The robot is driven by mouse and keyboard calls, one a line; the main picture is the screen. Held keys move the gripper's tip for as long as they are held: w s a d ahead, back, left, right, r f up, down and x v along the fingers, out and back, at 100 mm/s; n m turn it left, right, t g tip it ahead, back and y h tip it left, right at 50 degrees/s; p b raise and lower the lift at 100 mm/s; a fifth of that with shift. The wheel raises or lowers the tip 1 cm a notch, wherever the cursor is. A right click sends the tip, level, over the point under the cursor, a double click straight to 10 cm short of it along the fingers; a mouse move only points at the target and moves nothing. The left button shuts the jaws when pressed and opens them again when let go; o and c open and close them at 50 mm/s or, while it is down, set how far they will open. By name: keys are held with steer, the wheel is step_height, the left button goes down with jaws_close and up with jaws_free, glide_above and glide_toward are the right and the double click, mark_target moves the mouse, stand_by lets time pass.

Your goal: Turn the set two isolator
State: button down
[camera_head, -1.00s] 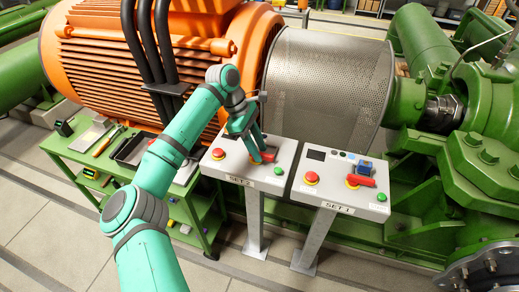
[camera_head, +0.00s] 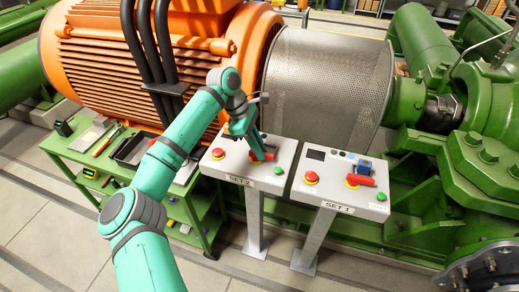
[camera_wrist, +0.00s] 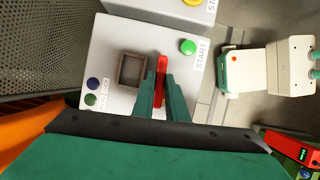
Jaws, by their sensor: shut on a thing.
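The SET 2 control box (camera_head: 231,164) stands on a post at the picture's middle. Its isolator has a red handle, seen in the wrist view (camera_wrist: 162,68) between my fingers. My gripper (camera_head: 261,150) is over the right part of this box, with its fingers pointing down at the handle. In the wrist view my gripper (camera_wrist: 162,100) is shut on the red handle, one green finger on each side. The handle's base is partly hidden by my fingers.
On SET 2, a red stop button (camera_head: 218,154), a green START button (camera_wrist: 188,46) and a square dark frame (camera_wrist: 133,69) sit near. The SET 1 box (camera_head: 334,189) with its own red handle (camera_head: 360,181) stands to the right. A green cart (camera_head: 104,160) is left; a mesh guard (camera_head: 328,85) is behind.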

steer(key=n+t, duration=0.1)
steer(key=n, duration=0.3)
steer(key=shift+w, duration=0.15)
steer(key=n+t, duration=0.1)
steer(key=n, duration=0.1)
steer(key=n+t, duration=0.1)
steer(key=n, duration=0.1)
steer(key=shift+w+n, duration=0.2)
steer(key=shift+n, duration=0.1)
steer(key=n, duration=0.2)
steer(key=n+t+y, duration=0.1)
steer(key=n, duration=0.1)
steer(key=shift+w+a+t, duration=0.15)
steer(key=shift+w+t, duration=0.05)
steer(key=shift+t, duration=0.1)
steer(key=shift+w+a+r+n+t+y, duration=0.15)
steer(key=shift+n+y, duration=0.3)
steer(key=shift+n, duration=0.7)
steer(key=shift+a+f+n+t+y, duration=0.1)
steer(key=shift+n+t+y, duration=0.25)
steer(key=shift+n, duration=0.8)
steer(key=c, duration=1.8)
jaws_free()
steer(key=shift+o, duration=0.2)
